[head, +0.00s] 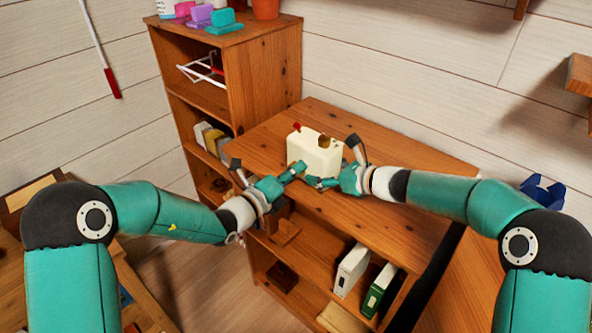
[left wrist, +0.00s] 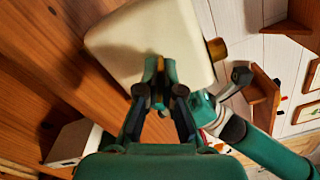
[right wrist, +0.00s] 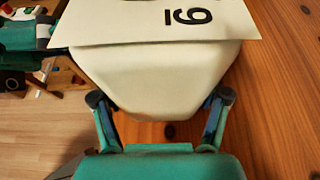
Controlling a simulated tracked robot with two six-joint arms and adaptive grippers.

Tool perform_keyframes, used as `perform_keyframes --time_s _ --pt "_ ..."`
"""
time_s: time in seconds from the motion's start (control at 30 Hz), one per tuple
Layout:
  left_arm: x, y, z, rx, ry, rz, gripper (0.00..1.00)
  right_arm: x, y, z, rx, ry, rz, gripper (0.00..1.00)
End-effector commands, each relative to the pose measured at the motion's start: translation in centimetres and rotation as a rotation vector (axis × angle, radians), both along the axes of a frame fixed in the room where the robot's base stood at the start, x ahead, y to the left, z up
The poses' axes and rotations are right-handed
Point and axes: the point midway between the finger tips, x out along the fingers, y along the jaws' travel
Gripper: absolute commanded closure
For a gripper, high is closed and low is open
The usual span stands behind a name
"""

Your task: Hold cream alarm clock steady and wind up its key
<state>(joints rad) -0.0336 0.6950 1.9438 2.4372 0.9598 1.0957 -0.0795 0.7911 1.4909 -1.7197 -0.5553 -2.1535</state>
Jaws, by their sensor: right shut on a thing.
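The cream alarm clock (head: 318,153) stands on the wooden cabinet top, with a red knob (head: 297,126) and a brass-brown round part on its top. My right gripper (right wrist: 160,108) is shut on the clock, a finger on either side of its cream body; dark numerals show in the right wrist view. My left gripper (left wrist: 160,78) is at the clock's near left side in the head view (head: 301,168). Its fingertips are close together against a cream face, with a small brownish piece between them. I cannot tell whether they grip it. The winding key is not clearly visible.
The cabinet top (head: 420,165) is clear right of the clock. A taller bookcase (head: 262,70) stands left of it, with colored items on top. A wall shelf (head: 580,75) is at the right.

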Motion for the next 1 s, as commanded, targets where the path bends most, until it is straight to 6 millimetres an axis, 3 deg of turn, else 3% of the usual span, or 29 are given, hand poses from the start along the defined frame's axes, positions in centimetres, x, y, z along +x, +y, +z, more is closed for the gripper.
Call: perform_keyframes --time_s 1.0 --pt "-0.11 0.01 -0.47 0.779 -0.563 -0.004 1.0 0.08 -0.26 -0.36 -0.003 0.006 -0.008 0.81"
